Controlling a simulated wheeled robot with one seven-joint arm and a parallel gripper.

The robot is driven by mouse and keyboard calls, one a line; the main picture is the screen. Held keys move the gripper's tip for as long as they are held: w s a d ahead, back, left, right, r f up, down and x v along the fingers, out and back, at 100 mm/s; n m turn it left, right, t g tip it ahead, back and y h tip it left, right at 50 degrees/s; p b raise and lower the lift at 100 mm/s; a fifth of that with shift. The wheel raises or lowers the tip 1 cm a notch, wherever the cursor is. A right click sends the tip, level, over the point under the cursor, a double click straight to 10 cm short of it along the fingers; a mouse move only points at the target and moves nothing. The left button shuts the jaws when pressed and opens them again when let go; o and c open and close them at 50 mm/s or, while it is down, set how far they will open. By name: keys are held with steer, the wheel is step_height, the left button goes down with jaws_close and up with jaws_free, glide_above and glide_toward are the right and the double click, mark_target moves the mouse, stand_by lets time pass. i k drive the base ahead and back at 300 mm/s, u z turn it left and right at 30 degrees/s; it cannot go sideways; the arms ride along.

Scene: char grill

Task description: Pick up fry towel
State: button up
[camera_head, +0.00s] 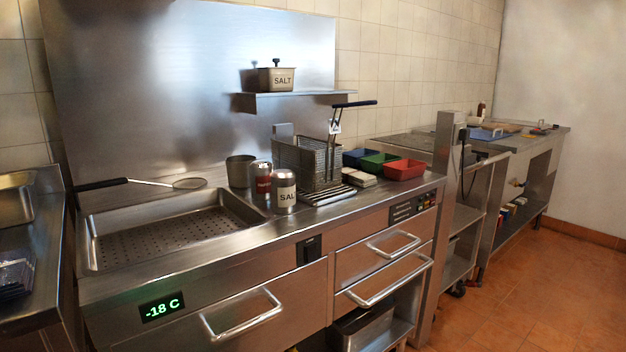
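A small pale folded stack (362,181), which looks like a folded towel, lies on the steel counter between the fry basket and the red container. It is small in view, so I cannot be sure it is the fry towel. My gripper is not in view.
Blue (358,158), green (378,163) and red (405,169) containers stand behind and right of the pale stack. A salt shaker (284,192), another shaker (263,178) and a metal cup (240,171) stand left. Drawer handles (393,244) jut out. The tiled floor (545,295) at right is clear.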

mark_target(364, 180)
steer(key=z, duration=0.8)
steer(key=i, duration=0.9)
steer(key=u, duration=2)
